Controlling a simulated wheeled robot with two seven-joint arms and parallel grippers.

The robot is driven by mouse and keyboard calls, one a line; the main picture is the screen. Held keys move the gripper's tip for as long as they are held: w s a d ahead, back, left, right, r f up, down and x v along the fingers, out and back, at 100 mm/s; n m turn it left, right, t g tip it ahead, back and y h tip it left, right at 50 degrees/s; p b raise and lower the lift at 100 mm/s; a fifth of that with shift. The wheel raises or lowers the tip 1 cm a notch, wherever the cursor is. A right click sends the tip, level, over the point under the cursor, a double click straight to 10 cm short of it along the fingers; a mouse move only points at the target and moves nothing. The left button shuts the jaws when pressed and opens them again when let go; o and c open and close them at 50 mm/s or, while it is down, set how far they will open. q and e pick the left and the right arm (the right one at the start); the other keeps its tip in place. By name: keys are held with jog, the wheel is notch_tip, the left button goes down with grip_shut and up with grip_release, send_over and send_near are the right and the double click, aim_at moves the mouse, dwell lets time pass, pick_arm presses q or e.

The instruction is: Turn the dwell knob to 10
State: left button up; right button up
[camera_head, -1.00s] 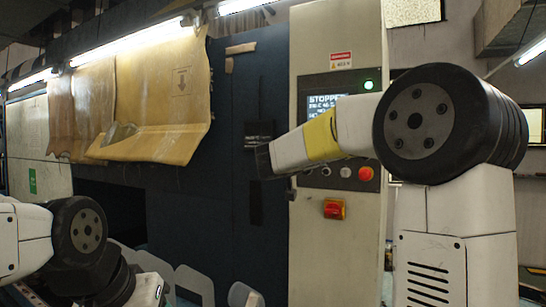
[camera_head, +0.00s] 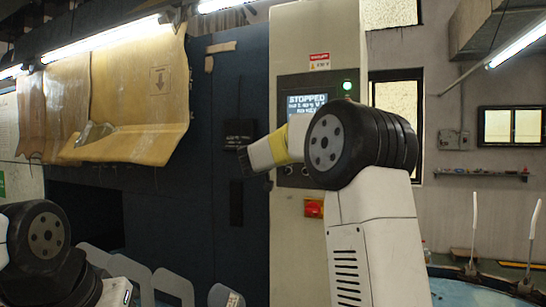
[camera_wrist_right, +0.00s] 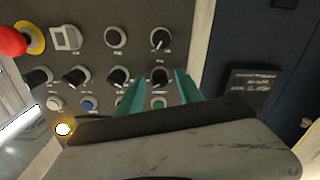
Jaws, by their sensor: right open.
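The control panel shows close up in the right wrist view, with several black knobs and their labels too small to read, so I cannot tell which is the dwell knob. My right gripper (camera_wrist_right: 160,76) is open, its two teal fingers to either side of a black knob (camera_wrist_right: 159,75). I cannot tell whether they touch it. A green button (camera_wrist_right: 158,102) sits beside that knob, between the fingers. In the head view my right arm hides much of the panel, and the screen (camera_head: 306,104) reads STOPPED. My left gripper is out of view; only its arm shows at lower left.
A red emergency button (camera_wrist_right: 12,41) with a yellow collar and a key switch (camera_wrist_right: 65,37) sit on the panel. Other knobs (camera_wrist_right: 77,76) are close beside the fingers. A dark sign (camera_wrist_right: 250,88) is on the blue wall. A red-orange switch (camera_head: 313,208) is on the cabinet.

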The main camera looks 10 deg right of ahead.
jog(key=shift+c, duration=0.4)
grip_shut()
jog(key=n, duration=1.1)
jog(key=n+g, duration=0.1)
jog(key=n, duration=1.1)
jog(key=shift+a+r+h, duration=0.1)
jog(key=shift+r+h, duration=0.05)
jog(key=shift+h, duration=0.25)
jog(key=shift+n, duration=0.3)
